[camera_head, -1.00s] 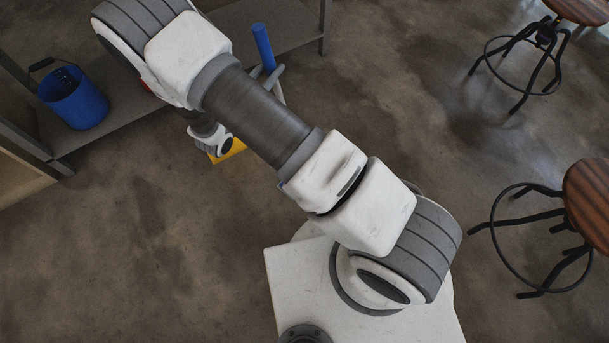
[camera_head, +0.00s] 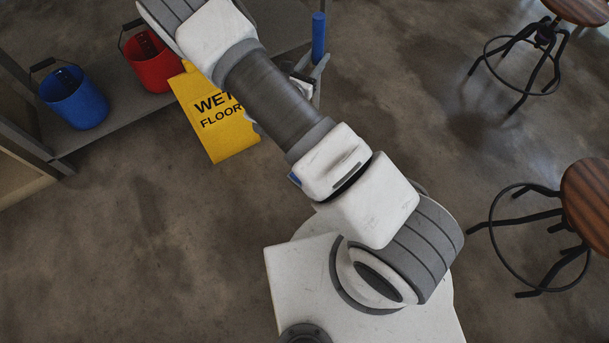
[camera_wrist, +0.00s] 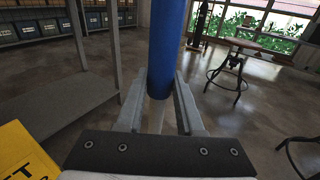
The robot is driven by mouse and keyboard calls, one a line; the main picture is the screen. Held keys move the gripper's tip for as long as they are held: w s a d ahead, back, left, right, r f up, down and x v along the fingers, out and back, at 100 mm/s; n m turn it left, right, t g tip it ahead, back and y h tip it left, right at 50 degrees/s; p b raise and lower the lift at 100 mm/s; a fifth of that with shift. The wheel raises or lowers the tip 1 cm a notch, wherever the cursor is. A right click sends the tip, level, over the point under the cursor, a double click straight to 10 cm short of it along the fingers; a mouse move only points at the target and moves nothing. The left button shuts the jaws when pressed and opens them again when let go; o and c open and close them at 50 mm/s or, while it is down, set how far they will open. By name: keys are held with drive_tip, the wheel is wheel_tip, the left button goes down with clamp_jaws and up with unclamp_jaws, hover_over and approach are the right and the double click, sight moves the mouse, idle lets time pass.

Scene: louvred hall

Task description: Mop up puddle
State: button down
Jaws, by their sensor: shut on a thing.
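A blue handle (camera_head: 318,38), likely the mop's, stands upright past the far end of my arm. My gripper (camera_head: 317,70) is shut on it, mostly behind the arm in the head view. In the wrist view the blue handle (camera_wrist: 168,45) rises between the two grey fingers of my gripper (camera_wrist: 161,88), with a paler shaft below. The mop head is not visible. A darker, glossy floor patch (camera_head: 482,128) lies below the far stool; I cannot tell if it is the puddle.
A yellow wet-floor sign (camera_head: 225,138) stands by a low shelf (camera_head: 108,121) holding a blue bucket (camera_head: 75,98) and a red bucket (camera_head: 152,62). Two stools, far (camera_head: 578,8) and near (camera_head: 590,203), stand at right. Floor between is clear.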

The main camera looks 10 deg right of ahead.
drive_tip(key=w+d, duration=0.1)
drive_tip(key=d, duration=0.6)
drive_tip(key=shift+d+r, duration=0.15)
drive_tip(key=shift+d, duration=0.05)
drive_tip(key=shift+a, duration=0.15)
drive_tip(key=s+a, duration=0.3)
drive_tip(key=a, duration=0.8)
drive_tip(key=s+a, duration=0.3)
drive_tip(key=a, duration=0.7)
drive_tip(key=shift+a+f+p, duration=0.3)
drive_tip(key=shift+a+p, duration=0.1)
